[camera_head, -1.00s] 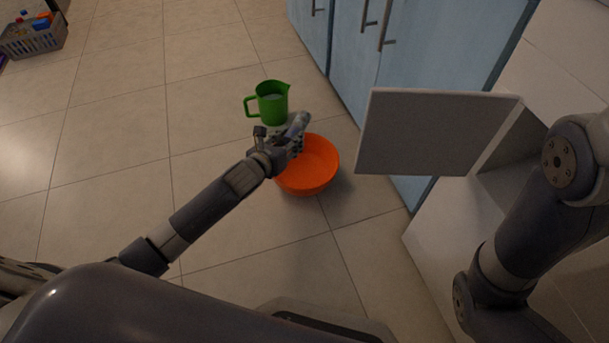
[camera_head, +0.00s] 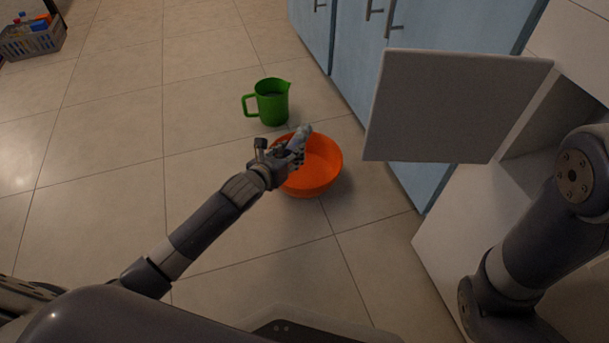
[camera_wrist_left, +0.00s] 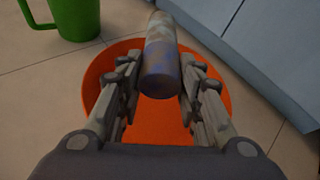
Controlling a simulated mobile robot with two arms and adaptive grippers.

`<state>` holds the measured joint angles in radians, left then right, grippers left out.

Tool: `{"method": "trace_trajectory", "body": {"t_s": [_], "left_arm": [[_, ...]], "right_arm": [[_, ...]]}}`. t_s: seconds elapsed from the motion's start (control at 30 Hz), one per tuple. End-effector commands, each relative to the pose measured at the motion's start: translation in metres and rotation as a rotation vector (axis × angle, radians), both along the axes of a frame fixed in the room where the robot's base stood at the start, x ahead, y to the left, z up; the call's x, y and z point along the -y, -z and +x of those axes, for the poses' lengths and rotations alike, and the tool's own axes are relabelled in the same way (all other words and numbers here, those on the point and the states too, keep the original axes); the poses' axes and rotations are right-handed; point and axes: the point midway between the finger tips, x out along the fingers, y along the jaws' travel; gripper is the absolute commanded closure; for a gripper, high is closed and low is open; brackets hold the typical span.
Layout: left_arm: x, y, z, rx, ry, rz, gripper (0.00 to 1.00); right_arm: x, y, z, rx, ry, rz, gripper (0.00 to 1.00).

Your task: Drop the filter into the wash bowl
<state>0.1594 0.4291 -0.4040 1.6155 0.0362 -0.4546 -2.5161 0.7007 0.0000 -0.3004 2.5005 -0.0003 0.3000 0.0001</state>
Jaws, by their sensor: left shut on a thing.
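The filter (camera_wrist_left: 160,58) is a worn, grey-blue cylinder held between the fingers of my left gripper (camera_wrist_left: 160,90) in the left wrist view. In the head view the filter (camera_head: 302,131) shows at the tip of my left gripper (camera_head: 292,147). The wash bowl is a round orange bowl (camera_head: 322,172) on the tiled floor. It also shows below the filter in the left wrist view (camera_wrist_left: 150,128). The filter and fingers are over the bowl's far left part, and the bowl looks empty where I can see in. My right arm shows at the right, but its gripper is out of view.
A green jug (camera_head: 271,102) stands on the floor just behind the bowl. A white open door panel (camera_head: 455,105) and blue cabinets (camera_head: 345,40) are on the right. A grey basket (camera_head: 32,42) with bottles stands far left. The floor left of the bowl is clear.

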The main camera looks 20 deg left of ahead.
Motion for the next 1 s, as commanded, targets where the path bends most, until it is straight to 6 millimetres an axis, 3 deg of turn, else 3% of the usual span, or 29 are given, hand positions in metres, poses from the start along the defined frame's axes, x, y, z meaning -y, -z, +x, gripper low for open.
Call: {"method": "trace_trajectory", "body": {"t_s": [0.33,0.37,0.43,0.47,0.83,1.0], "left_arm": [[0.000,0.001,0.000,0.001,0.000,0.000,0.99],[0.000,0.001,0.000,0.001,-0.001,-0.001,0.62],[0.000,0.001,0.000,0.000,0.000,0.000,0.46],[0.000,0.001,0.000,0.000,0.000,-0.001,0.43],[-0.001,0.001,-0.002,-0.001,0.000,0.000,0.43],[-0.004,-0.003,-0.015,-0.002,0.000,0.002,0.43]], "right_arm": [[0.000,0.002,0.000,0.001,0.000,0.000,1.00],[0.000,0.002,0.000,0.000,0.000,0.000,1.00],[0.000,0.002,0.000,0.000,0.000,0.000,1.00],[0.000,0.002,0.000,0.000,0.000,0.000,1.00],[0.000,0.002,0.002,-0.005,0.001,0.001,1.00],[0.000,0.002,0.001,-0.003,0.000,0.000,1.00]]}}
